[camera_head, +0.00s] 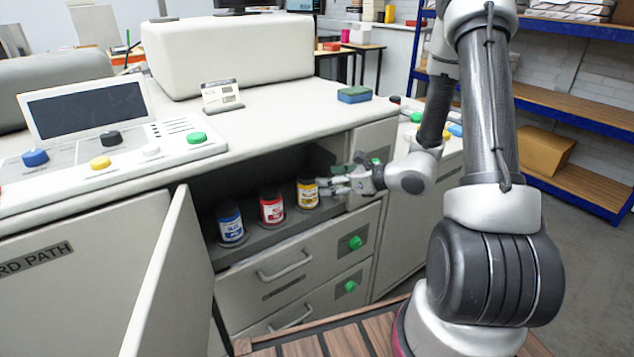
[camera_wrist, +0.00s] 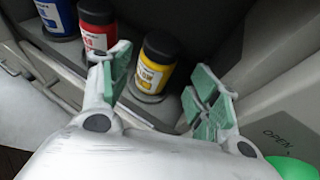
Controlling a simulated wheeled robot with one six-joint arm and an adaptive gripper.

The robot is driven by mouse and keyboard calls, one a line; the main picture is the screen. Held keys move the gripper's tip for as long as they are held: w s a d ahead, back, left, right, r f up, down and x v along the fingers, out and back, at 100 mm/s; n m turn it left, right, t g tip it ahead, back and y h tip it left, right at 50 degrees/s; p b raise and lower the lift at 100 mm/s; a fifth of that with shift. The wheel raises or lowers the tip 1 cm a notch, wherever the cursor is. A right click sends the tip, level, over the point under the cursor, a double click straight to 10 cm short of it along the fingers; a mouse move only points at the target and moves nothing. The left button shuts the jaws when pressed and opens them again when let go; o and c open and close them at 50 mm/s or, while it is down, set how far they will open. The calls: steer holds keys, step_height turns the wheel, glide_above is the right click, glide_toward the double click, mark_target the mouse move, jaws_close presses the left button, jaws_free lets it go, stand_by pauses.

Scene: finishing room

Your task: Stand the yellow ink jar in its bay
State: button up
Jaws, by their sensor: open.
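The yellow ink jar (camera_head: 307,193) stands upright with its black cap on at the right end of a row in an open compartment under the counter. It appears to stand on a round base ring. In the wrist view the yellow jar (camera_wrist: 153,66) is upright just beyond and between my fingertips. My gripper (camera_head: 335,183) is open and empty, to the right of the jar; its green-padded fingers (camera_wrist: 162,98) are spread wide. No clear contact with the jar shows.
A red jar (camera_head: 271,206) and a blue jar (camera_head: 230,224) stand to the left in the same compartment. The open door (camera_head: 163,275) hangs at the left. Drawers with handles (camera_head: 285,266) lie below. The counter (camera_head: 270,102) overhangs the compartment.

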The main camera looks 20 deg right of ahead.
steer(key=s+a+r+n+g, duration=0.2)
steer(key=s+r+n+g, duration=0.2)
steer(key=s+r+n, duration=0.35)
steer(key=s+a+r+n+g, duration=0.2)
steer(key=s+r+n+g, duration=0.25)
steer(key=s+n, duration=0.5)
steer(key=s+d+r+n+t+h, duration=0.2)
steer(key=s+d+r+n+h, duration=0.6)
steer(key=d, duration=0.5)
step_height(320, 180, up, 3)
steer(key=s+n, duration=0.2)
steer(key=n, duration=0.1)
steer(key=shift+s+d+f+h, duration=0.2)
steer(key=shift+s+d+h, duration=0.05)
steer(key=shift+s+h, duration=0.15)
